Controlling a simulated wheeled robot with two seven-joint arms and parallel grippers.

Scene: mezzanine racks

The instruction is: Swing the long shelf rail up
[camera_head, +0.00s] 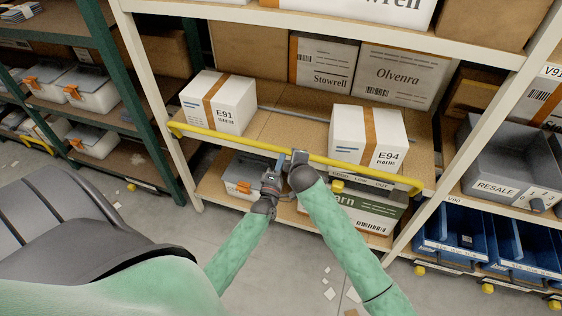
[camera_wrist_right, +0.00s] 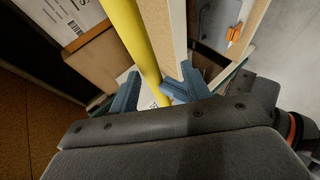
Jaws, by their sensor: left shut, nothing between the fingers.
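The long yellow shelf rail (camera_head: 236,141) runs across the front of the middle shelf, its ends bent toward the rack uprights. My left gripper (camera_head: 279,165) is shut and empty, just below the rail near its middle. My right gripper (camera_head: 300,157) is beside it, at the rail. In the right wrist view the rail (camera_wrist_right: 129,30) runs down toward the space between my right fingers (camera_wrist_right: 155,88), which stand apart; I cannot tell whether they touch it.
Box E91 (camera_head: 217,103) and box E94 (camera_head: 366,139) stand on the shelf behind the rail. A grey bin (camera_head: 245,175) and a green-banded box (camera_head: 368,209) sit below. White rack uprights (camera_head: 157,98) flank the bay. Paper scraps lie on the floor.

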